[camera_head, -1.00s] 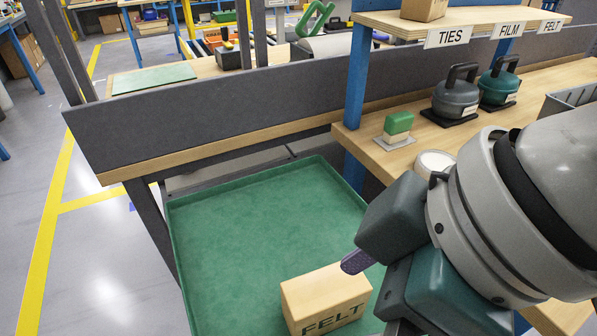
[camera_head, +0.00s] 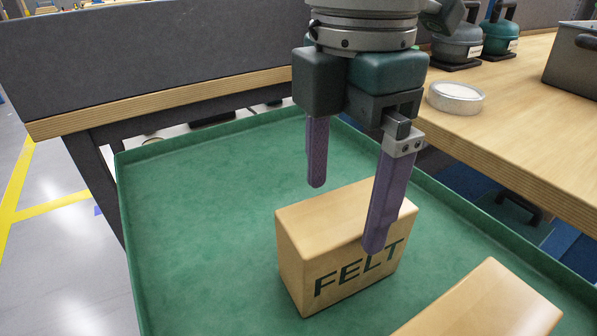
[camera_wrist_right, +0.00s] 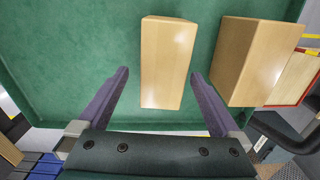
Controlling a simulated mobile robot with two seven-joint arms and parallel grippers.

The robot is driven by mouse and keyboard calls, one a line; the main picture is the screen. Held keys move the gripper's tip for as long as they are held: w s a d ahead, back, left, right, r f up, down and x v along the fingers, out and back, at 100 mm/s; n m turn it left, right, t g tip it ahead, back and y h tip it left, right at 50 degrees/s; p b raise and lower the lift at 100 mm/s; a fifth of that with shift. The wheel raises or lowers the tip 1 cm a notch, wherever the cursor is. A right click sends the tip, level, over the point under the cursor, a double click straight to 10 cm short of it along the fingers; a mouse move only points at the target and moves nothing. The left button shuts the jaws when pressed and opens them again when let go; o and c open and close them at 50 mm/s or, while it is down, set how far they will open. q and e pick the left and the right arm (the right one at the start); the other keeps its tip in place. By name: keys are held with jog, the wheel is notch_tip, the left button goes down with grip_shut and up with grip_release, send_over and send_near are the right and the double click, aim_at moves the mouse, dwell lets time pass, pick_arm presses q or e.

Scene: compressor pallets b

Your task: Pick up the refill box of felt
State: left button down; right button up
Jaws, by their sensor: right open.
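The refill box of felt (camera_head: 306,232) is a light wooden-coloured block with FELT in dark letters on its front face, standing in a green tray (camera_head: 190,240). My right gripper (camera_head: 345,217) is open, its purple fingers pointing down over the box. In the head view, one finger overlaps the front face and the other hangs near the far edge. In the right wrist view, a box (camera_wrist_right: 168,62) lies between the spread fingers of the gripper (camera_wrist_right: 160,73), with gaps on both sides. Contact is not visible. My left gripper is not in view.
A second similar box (camera_head: 490,305) lies close by at the lower right in the tray; its label is not visible. The tray's raised rim (camera_head: 480,215) runs along the right, beside a wooden bench (camera_head: 510,125) with a round white dish (camera_head: 456,96). The tray's left part is clear.

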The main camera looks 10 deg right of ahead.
jog(key=f, duration=0.2)
jog(key=f+b, duration=0.1)
jog(key=f, duration=0.2)
jog(key=shift+s+d+f, duration=0.2)
jog(key=shift+d+f, duration=0.05)
jog(key=shift+f, duration=0.05)
jog(key=shift+c, duration=0.2)
jog(key=shift+r, duration=0.1)
grip_shut()
